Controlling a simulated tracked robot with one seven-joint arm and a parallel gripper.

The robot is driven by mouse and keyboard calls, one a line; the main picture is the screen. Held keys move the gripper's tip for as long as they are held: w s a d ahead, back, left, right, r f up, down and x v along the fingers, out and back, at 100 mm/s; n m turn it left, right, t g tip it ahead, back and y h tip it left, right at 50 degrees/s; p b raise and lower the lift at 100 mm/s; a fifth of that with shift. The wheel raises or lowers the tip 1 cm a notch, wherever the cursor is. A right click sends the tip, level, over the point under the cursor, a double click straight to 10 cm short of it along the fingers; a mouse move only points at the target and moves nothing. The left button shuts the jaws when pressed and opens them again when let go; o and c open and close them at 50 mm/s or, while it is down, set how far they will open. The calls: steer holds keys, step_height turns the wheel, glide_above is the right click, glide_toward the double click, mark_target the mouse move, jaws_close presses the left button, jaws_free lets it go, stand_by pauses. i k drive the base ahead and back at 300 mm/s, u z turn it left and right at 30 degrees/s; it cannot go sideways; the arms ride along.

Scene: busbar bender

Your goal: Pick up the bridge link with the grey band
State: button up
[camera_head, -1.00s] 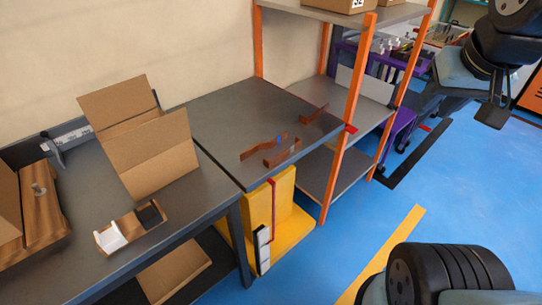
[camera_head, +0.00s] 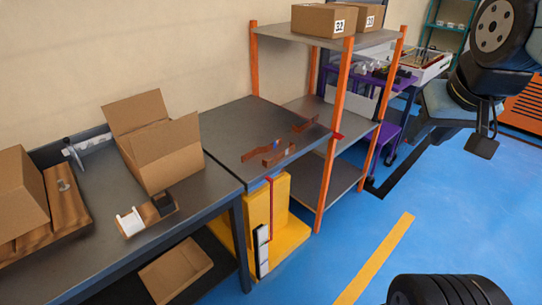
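Three copper-coloured bridge links lie on the dark grey top of the middle bench (camera_head: 235,125). The left link (camera_head: 252,154) has a small blue mark near its right end. The front link (camera_head: 279,156) lies close beside it and seems to carry a small greyish mark. The third link (camera_head: 304,125) lies apart, farther back and right; its band is too small to tell. My gripper (camera_head: 482,143) hangs at the upper right over the blue floor, far from the links. Its fingers are too small and dark to tell open from shut.
An orange-posted shelf (camera_head: 345,90) stands right of the bench, with boxes (camera_head: 318,20) on top. The left bench (camera_head: 95,190) holds an open carton (camera_head: 160,155), a tape dispenser (camera_head: 146,214) and wooden blocks. A yellow stand (camera_head: 262,210) is under the middle bench.

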mark_target(266, 164)
steer(key=z, duration=0.15)
steer(key=i, duration=0.9)
steer(key=u, duration=0.05)
